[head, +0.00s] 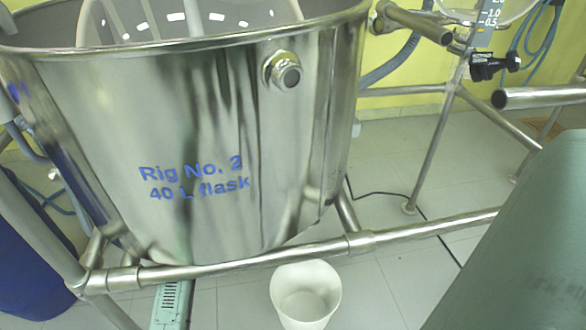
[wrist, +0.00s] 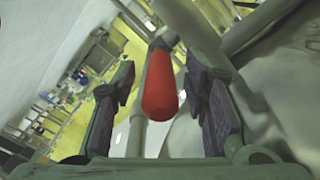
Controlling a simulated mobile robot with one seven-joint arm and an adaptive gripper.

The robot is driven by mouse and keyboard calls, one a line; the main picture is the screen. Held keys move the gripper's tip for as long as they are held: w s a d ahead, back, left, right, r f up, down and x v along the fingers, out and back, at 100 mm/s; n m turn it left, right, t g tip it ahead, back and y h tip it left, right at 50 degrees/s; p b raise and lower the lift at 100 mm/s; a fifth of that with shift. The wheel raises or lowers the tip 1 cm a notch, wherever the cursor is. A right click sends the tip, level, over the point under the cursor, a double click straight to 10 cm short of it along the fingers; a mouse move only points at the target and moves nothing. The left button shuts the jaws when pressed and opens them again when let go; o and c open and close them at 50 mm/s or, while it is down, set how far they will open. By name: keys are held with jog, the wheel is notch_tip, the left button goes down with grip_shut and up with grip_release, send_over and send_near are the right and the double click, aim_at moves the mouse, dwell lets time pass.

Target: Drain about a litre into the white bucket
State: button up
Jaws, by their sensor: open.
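The white bucket (head: 283,292) stands upright on the tiled floor at the bottom of the head view, just in front of the steel frame's lower rail. Its inside looks empty. In the wrist view a red handle (wrist: 160,88) on a metal stem lies between the fingers of my gripper (wrist: 166,92). The fingers are open, with a gap visible on each side of the handle. My gripper does not show in the head view, and neither does the red handle.
A large steel vessel (head: 210,130) marked "Rig No. 2 40 L flask" fills the left of the head view. A steel rail (head: 250,262) runs below it. A black valve (head: 495,66) sits under a graduated glass vessel (head: 486,12). Tubes and hoses hang at the back.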

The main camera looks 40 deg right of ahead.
jog(key=shift+x, duration=1.6)
grip_shut()
